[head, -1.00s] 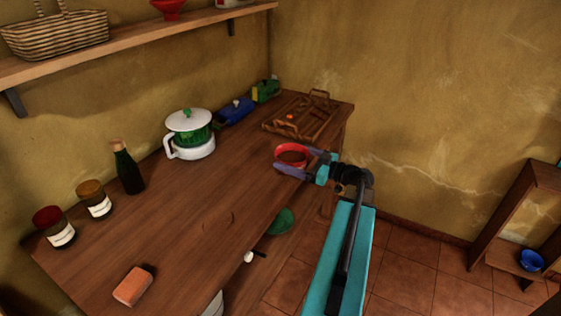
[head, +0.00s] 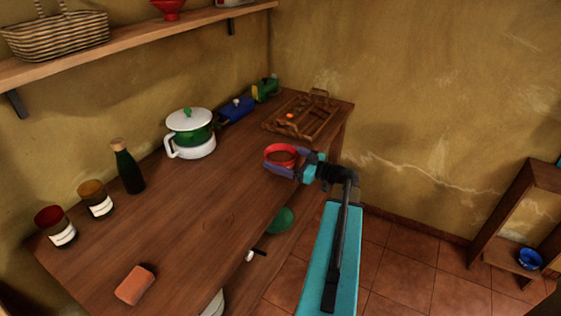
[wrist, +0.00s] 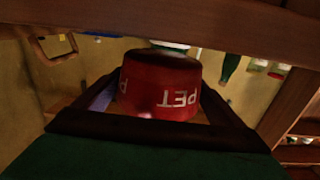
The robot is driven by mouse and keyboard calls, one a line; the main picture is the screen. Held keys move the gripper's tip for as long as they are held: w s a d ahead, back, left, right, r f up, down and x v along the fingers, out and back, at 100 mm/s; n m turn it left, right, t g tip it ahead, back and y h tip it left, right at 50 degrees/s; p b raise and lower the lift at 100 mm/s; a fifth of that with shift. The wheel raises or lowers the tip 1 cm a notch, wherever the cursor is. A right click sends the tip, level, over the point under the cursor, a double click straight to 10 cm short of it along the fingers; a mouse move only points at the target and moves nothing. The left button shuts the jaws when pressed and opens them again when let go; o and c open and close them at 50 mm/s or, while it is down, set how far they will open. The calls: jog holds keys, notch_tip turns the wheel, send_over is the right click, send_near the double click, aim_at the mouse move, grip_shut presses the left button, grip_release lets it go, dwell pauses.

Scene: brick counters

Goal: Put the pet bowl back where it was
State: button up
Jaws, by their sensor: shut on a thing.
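The pet bowl (head: 281,150) is red with a brown inside and shows at the right side of the wooden counter (head: 215,205). My gripper (head: 290,165) is shut on it, with purple fingers on either side of the bowl. In the wrist view the bowl (wrist: 160,80) sits between the fingers, with white "PET" lettering upside down in the picture. I cannot tell whether the bowl touches the counter or hangs just above it.
A wooden tray (head: 273,123) lies behind the bowl. A white and green pot (head: 190,150), a dark bottle (head: 127,170), jars (head: 96,200) and a sponge (head: 135,285) stand further left. The counter's middle is clear. A green bowl (head: 280,220) shows below the counter's edge.

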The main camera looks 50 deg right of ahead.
jog(key=shift+f, duration=0.95)
jog(key=shift+f, duration=0.2)
jog(key=o, duration=1)
jog(key=shift+o, duration=0.2)
jog(key=shift+r, duration=0.2)
jog(key=b+v, duration=0.2)
jog(key=v, duration=1)
